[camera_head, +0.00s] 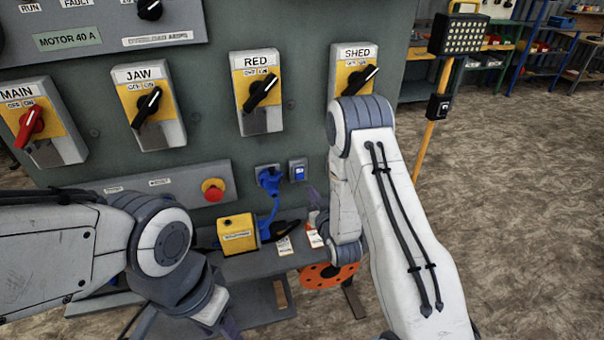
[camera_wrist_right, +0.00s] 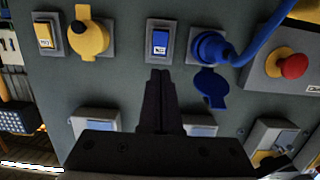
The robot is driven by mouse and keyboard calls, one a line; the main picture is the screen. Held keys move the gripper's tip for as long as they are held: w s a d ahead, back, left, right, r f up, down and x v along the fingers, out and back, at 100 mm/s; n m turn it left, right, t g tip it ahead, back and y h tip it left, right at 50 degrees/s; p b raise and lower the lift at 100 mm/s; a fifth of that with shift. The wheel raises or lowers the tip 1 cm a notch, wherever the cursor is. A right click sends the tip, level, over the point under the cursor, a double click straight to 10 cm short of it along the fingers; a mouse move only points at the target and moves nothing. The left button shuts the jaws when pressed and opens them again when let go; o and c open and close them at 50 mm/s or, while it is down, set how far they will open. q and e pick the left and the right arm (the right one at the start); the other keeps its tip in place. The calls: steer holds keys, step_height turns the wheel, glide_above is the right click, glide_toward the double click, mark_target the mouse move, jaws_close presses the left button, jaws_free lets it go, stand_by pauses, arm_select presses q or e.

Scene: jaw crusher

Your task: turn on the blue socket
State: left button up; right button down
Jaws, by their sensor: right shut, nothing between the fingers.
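The blue socket (camera_head: 268,178) is low on the grey panel, with a blue plug and cable in it. It also shows in the right wrist view (camera_wrist_right: 208,47), with its blue flap hanging open beside it. A blue rocker switch (camera_head: 298,171) in a grey frame sits just right of the socket; it is also in the right wrist view (camera_wrist_right: 160,43). My right gripper (camera_wrist_right: 160,76) is shut and empty, its fingertips pointing at the switch; a gap or touch is hard to judge. In the head view my right arm mostly hides it. My left gripper (camera_head: 228,326) is low in the head view, its fingers mostly cut off.
A red emergency button (camera_head: 213,189) is left of the socket. A row of rotary switches, including SHED (camera_head: 356,70) and RED (camera_head: 258,90), is above. A yellow box (camera_head: 237,234) and tags lie on the shelf below. A yellow socket (camera_wrist_right: 90,38) shows in the wrist view.

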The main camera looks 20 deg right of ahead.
steer(key=p, duration=0.3)
glide_toward(299, 170)
steer(key=w, duration=0.5)
steer(key=shift+w+f, duration=0.15)
steer(key=shift+f, duration=0.25)
steer(key=shift+w+f, duration=0.25)
steer(key=shift+w, duration=0.5)
